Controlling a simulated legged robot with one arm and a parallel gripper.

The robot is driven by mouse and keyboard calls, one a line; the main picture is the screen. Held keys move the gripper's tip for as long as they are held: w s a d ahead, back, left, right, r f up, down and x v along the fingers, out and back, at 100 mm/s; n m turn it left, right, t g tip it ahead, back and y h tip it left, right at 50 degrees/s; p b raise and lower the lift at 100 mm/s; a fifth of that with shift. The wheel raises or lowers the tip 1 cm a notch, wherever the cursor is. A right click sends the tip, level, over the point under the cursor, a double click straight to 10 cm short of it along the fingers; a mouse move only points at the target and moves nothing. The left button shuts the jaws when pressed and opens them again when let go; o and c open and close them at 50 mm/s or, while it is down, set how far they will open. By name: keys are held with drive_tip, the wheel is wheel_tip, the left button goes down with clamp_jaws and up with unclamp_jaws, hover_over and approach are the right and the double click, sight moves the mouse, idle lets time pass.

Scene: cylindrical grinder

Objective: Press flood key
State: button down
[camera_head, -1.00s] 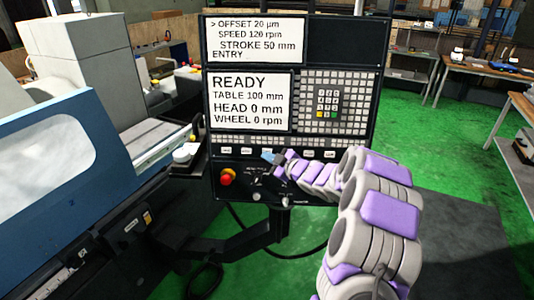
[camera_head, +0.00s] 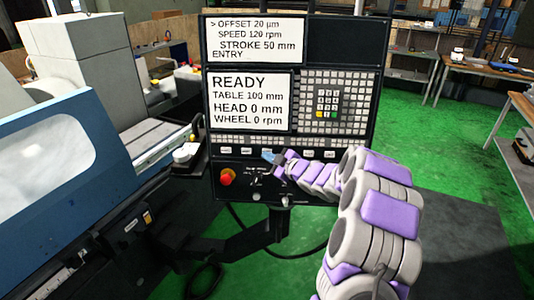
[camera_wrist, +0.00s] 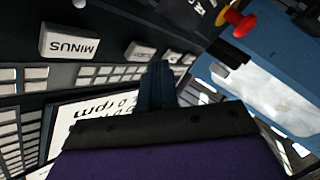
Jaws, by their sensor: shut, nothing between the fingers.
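A row of white labelled keys runs along the lower part of the dark control panel (camera_head: 383,60). The key labels are too small to read in the head view, so I cannot tell which one is the flood key. My gripper (camera_head: 267,156) is shut and empty, its bluish tip at the middle of the key row and covering part of it. In the wrist view the shut fingers (camera_wrist: 157,82) point at the panel near the white keys. A key marked MINUS (camera_wrist: 68,42) lies to their left. Contact with a key cannot be told.
A red stop button (camera_head: 226,177) and small switches sit below the key row. Two screens show settings and READY (camera_head: 240,82). The blue machine enclosure (camera_head: 60,200) stands at the left. Green floor is open at the right, with benches (camera_head: 480,68) behind.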

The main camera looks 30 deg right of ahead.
drive_tip(key=shift+w+d+p, duration=0.15)
drive_tip(key=shift+w+p, duration=0.15)
drive_tip(key=shift+w+d+p, duration=0.25)
drive_tip(key=shift+w+p, duration=0.1)
idle(0.8)
drive_tip(key=shift+s+a, duration=0.1)
idle(0.4)
drive_tip(key=shift+s+a+r+b, duration=0.1)
drive_tip(key=shift+s+a+b, duration=0.25)
drive_tip(key=shift+s+b, duration=0.2)
drive_tip(key=shift+s, duration=0.1)
drive_tip(key=s, duration=0.1)
drive_tip(key=s+a+b, duration=0.1)
drive_tip(key=s+a+r+b, duration=0.1)
drive_tip(key=s, duration=0.1)
drive_tip(key=shift+s+a, duration=0.1)
drive_tip(key=shift+a, duration=0.15)
